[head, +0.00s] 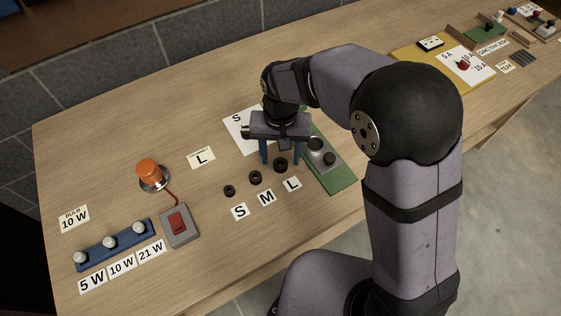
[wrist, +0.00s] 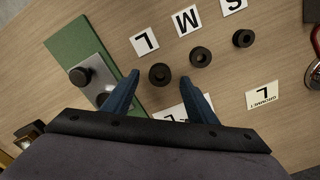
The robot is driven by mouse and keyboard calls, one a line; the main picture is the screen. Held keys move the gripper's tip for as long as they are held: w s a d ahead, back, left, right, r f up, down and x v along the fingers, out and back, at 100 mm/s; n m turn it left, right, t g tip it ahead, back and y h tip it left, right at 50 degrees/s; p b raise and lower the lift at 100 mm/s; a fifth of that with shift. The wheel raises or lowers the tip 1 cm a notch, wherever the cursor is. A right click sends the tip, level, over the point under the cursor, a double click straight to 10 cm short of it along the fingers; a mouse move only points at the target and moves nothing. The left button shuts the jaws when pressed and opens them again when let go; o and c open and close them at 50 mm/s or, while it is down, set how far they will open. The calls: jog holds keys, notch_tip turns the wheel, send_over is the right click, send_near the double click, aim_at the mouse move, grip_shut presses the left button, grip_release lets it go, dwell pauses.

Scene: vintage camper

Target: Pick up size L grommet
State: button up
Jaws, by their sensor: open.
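Three black ring-shaped grommets stand in a row on the wooden table. The size L grommet (head: 280,165) is the largest, nearest the green board, with the M grommet (head: 255,178) and S grommet (head: 229,190) to its left. Printed cards S, M and L (head: 292,184) lie in front of them. My gripper (head: 281,158) points down and is open, with nothing held. In the wrist view the L grommet (wrist: 160,74) shows between the two blue fingertips (wrist: 160,79), with a gap on each side. I cannot tell how far the tips are above the table.
A "GROMMET L" card (head: 201,158) lies to the left. An orange lamp (head: 149,174) and red switch box (head: 179,226) stand further left. Table between is clear.

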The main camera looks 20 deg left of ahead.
aim_at(281, 164)
jog(key=shift+f, duration=1.15)
jog(key=shift+c, duration=0.6)
jog(key=c, duration=1)
jog(key=shift+r, duration=0.1)
notch_tip(281, 164, up, 10)
jog(key=shift+f+b, duration=0.1)
jog(key=shift+b, duration=0.55)
